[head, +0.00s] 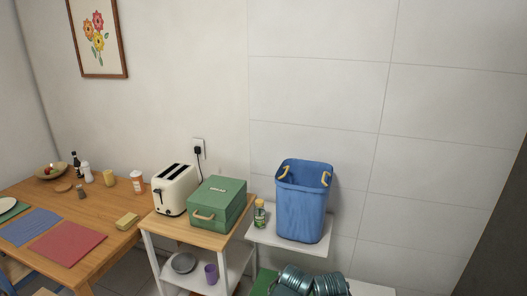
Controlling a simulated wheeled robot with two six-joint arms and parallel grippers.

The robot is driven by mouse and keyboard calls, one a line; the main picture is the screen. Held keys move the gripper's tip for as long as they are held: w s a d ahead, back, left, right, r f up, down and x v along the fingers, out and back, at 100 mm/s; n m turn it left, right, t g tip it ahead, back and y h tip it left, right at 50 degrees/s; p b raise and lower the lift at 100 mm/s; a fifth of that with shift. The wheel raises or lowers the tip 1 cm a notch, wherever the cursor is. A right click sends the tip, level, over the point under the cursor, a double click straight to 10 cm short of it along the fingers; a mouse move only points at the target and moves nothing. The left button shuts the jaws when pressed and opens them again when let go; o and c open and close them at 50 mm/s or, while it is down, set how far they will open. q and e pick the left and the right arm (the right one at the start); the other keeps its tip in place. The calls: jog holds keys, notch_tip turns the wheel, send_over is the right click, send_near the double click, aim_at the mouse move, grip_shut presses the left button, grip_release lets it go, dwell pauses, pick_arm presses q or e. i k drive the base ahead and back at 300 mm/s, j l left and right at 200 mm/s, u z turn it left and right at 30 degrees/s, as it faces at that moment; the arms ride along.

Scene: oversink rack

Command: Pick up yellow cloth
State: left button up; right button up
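A small folded yellow item (127,221), which looks like the yellow cloth, lies flat on the wooden dining table (115,243) near its right edge in the head view. It is right of the red placemat (67,243) and left of the toaster. Nothing touches it or covers it. Neither of my grippers can be made out in the head view.
A cream toaster (174,190) and a green box (216,203) stand on a wooden-topped cart (186,230). A blue bin (303,203) and a small bottle (260,213) stand on a white shelf (289,241). Ribbed teal objects (330,285) show at the bottom.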

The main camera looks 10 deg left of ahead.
aim_at(127, 221)
jog(key=u, duration=1.55)
jog(key=i+j+z, duration=0.3)
jog(key=i+j, duration=0.4)
jog(key=i, duration=0.3)
jog(key=i+j+z, duration=0.3)
jog(key=i+j, duration=0.6)
